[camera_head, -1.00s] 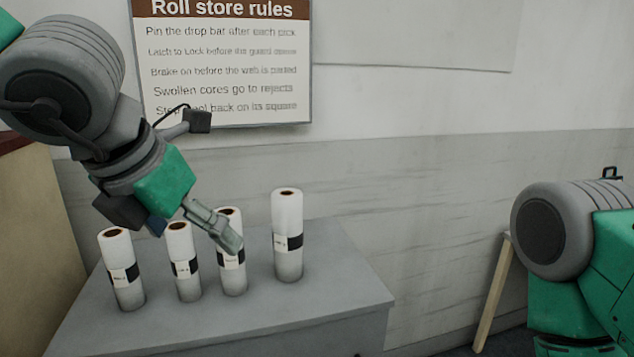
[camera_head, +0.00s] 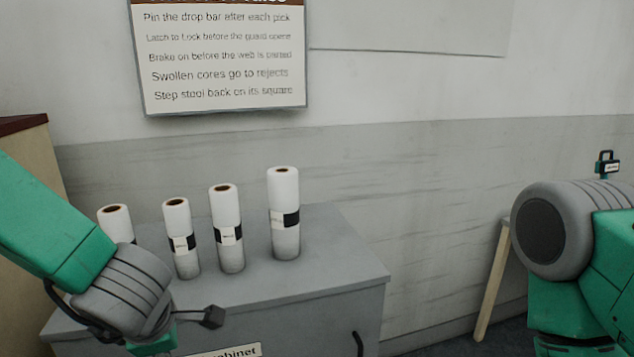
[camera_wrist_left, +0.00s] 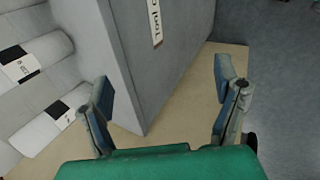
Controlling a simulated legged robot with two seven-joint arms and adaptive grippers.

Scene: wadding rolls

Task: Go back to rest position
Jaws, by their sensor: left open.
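Several white wadding rolls with dark bands stand upright in a row on the grey cabinet (camera_head: 330,285). They are the leftmost roll (camera_head: 116,222), a second roll (camera_head: 181,236), a third roll (camera_head: 226,226) and the tallest roll (camera_head: 284,212) at the right. My left arm covers the lower part of the leftmost roll in the head view. My left gripper (camera_wrist_left: 170,105) shows in the left wrist view, its two fingers spread and nothing between them. It is in front of the cabinet, beside its edge. In the head view its fingers are out of the picture. My right gripper is not in view.
A rules sign (camera_head: 222,58) hangs on the wall behind. A tan cupboard (camera_head: 28,195) with a dark top stands at the left. A wooden leg (camera_head: 492,285) leans near my right arm. A handle (camera_head: 357,343) sticks out on the cabinet front.

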